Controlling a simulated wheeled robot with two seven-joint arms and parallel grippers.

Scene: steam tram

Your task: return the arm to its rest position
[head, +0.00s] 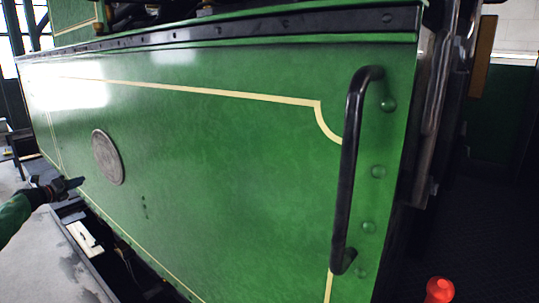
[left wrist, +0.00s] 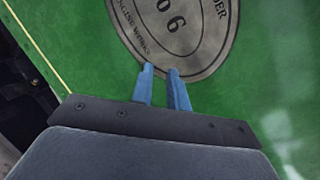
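My left gripper (head: 76,183) reaches in from the left edge of the head view, beside the lower left part of the green side panel (head: 225,170). In the left wrist view its two blue fingers (left wrist: 160,71) stand a little apart with a narrow gap and nothing between them. Behind the fingertips is the oval metal plate (left wrist: 183,30) with raised lettering, partly cut off by the frame. The same plate (head: 108,157) sits on the panel in the head view, up and right of the gripper. I cannot tell whether the fingertips touch it. My right gripper is not in view.
A black vertical handrail (head: 351,165) stands out from the panel's right side. A dark trough (head: 93,262) runs along the panel's foot. A red rounded object (head: 440,290) is at the bottom right. Grey floor (head: 35,258) lies open at lower left.

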